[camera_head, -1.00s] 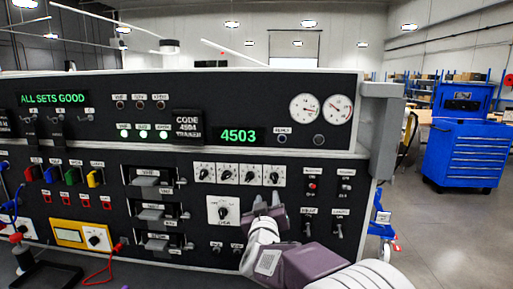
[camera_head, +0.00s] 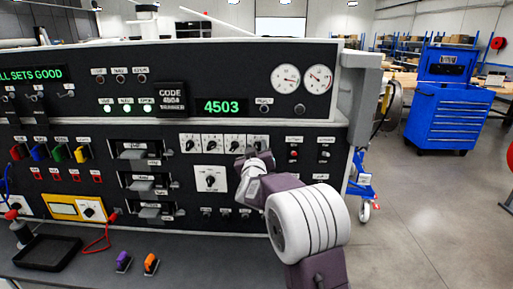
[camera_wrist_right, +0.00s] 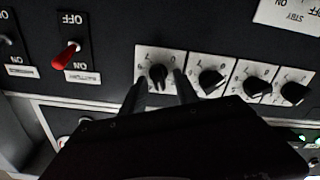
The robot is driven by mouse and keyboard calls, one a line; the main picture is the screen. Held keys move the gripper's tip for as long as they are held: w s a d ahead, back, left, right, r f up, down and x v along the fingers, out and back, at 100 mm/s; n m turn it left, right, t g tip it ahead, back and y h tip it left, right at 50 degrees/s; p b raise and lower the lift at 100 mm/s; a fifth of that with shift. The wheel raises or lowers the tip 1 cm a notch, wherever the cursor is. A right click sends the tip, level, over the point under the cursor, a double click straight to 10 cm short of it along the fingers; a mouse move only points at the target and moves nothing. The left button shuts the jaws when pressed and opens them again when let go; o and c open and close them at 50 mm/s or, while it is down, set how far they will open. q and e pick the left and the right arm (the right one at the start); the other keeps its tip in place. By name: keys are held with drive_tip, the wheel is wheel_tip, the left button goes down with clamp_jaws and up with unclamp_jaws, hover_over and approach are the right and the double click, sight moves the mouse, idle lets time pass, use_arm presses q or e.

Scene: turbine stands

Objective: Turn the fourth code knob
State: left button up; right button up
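A row of code knobs sits on white plates on the black panel, and the fourth code knob (camera_head: 255,142) is the rightmost in the head view. The wrist view is upside down, so the fourth knob (camera_wrist_right: 158,76) is leftmost there. My right gripper (camera_head: 252,157) is at this knob. In the wrist view its two fingers (camera_wrist_right: 159,90) stand on either side of the knob, with visible gaps, so it looks open. The green code display (camera_head: 222,106) reads 4503. The plate beside it (camera_head: 171,96) reads CODE 4504 TRAINER. My left gripper is not in view.
A larger selector knob (camera_head: 210,180) sits below the code knobs. Toggle switches (camera_head: 323,155) are to the right, one with a red lever (camera_wrist_right: 66,55) in the wrist view. A black tray (camera_head: 48,252) and two small clips lie on the ledge. A blue tool cabinet (camera_head: 447,105) stands behind right.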

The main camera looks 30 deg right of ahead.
drive_tip(key=shift+s, duration=0.1)
clamp_jaws()
drive_tip(key=shift+m, duration=0.3)
drive_tip(key=m+b, duration=0.2)
drive_tip(key=shift+d+m, duration=0.1)
drive_tip(key=shift+m, duration=0.2)
drive_tip(key=shift+s+d+m+b, duration=0.15)
drive_tip(key=shift+m+b, duration=1.05)
drive_tip(key=shift+m, duration=1.1)
drive_tip(key=shift+r, duration=0.1)
unclamp_jaws()
